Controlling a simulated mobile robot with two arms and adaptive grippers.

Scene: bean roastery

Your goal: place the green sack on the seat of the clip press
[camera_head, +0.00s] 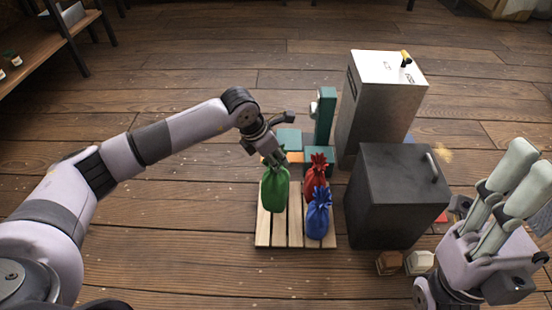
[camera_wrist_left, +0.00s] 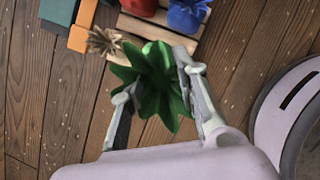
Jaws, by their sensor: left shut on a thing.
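The green sack (camera_head: 275,190) hangs upright from my left gripper (camera_head: 273,160), which is shut on its gathered neck. In the head view it overlaps the left part of the slatted pallet (camera_head: 263,236) and seems raised above it. In the left wrist view the sack's spread top (camera_wrist_left: 155,85) shows between the fingers. The clip press, with a teal post (camera_head: 325,115) and low teal and orange parts (camera_head: 295,157), stands behind the pallet. My gripper and the sack partly hide its low parts. My right gripper (camera_head: 525,170) is at the right, pointing up; its opening is unclear.
A red sack (camera_head: 316,176) and a blue sack (camera_head: 318,215) stand on the pallet's right part. A tan tuft (camera_wrist_left: 103,42) shows beside the orange part in the wrist view. A dark cabinet (camera_head: 395,200) and a tall pale cabinet (camera_head: 385,105) block the right. Floor at left is clear.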

